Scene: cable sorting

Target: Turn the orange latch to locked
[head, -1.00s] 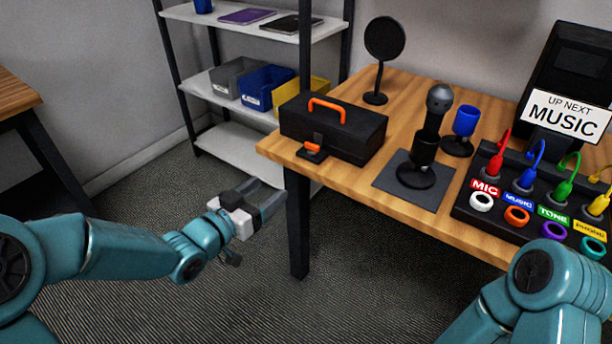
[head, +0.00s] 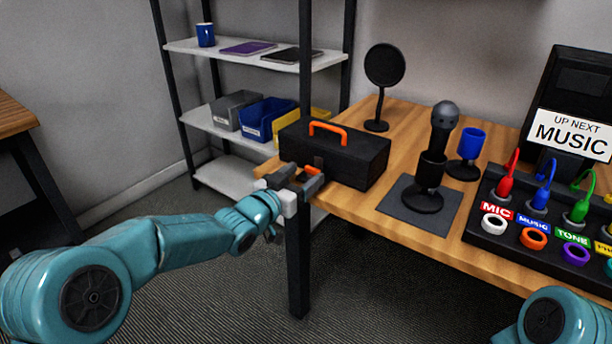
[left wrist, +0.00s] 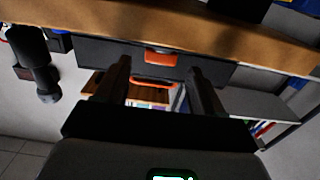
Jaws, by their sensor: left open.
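The black toolbox (head: 360,160) with an orange carry handle (head: 328,127) stands at the table's left front corner. The orange latch (head: 311,170) is on its front, partly hidden by my left gripper (head: 298,180). In the left wrist view, the picture is upside down and the latch (left wrist: 161,57) shows between the fingers of the left gripper (left wrist: 160,70), beyond the tips. The left gripper is open and empty in front of the latch; I cannot tell whether it touches. The latch's turned position is unclear. My right gripper is out of the head view.
The wooden table's edge (head: 400,235) runs just below the toolbox. A shelf (head: 205,118) with bins is behind left.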

